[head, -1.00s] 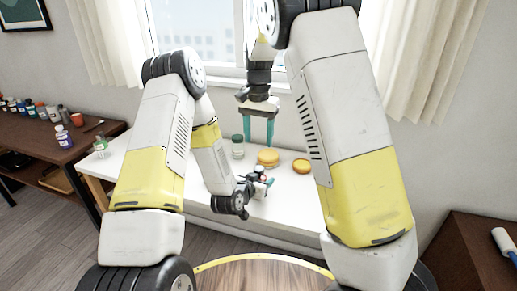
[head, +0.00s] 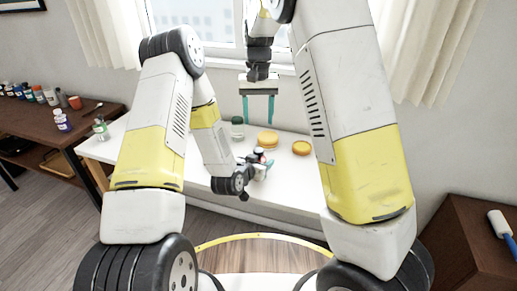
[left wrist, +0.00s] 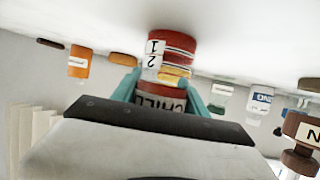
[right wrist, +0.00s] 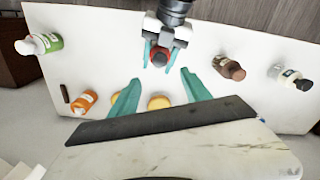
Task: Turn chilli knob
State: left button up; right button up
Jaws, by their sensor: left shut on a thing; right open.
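The chilli container (left wrist: 162,97) has a red body with CHILLI lettering and a red-banded part (left wrist: 172,45) with a white label marked 1 and 2. My left gripper (left wrist: 163,88) is shut on it, one teal finger on each side. In the right wrist view its red round end (right wrist: 159,58) shows between the left fingers. In the head view my left gripper (head: 262,163) is low over the white table, and the container is too small to read. My right gripper (head: 259,106) is open and empty, above and behind the left one. Its fingers (right wrist: 160,88) are spread apart, short of the container.
The white table (head: 205,178) carries a green-lidded jar (head: 237,130), yellow round lids (head: 267,140), an orange bottle (right wrist: 82,102), a green bottle (right wrist: 40,44), and a brown bottle (right wrist: 229,67). A brown side table (head: 75,115) holds several bottles at left. The window is behind.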

aim_at(259, 149)
notch_tip(259, 149, down, 12)
jog(key=shift+f+n, duration=0.1)
jog(key=shift+n, duration=1.1)
jog(key=shift+c, duration=0.3)
grip_shut()
jog(key=m, duration=0.5)
jog(key=shift+m, duration=0.3)
jog(key=shift+o, duration=0.3)
grip_release()
jog(key=shift+r, duration=0.2)
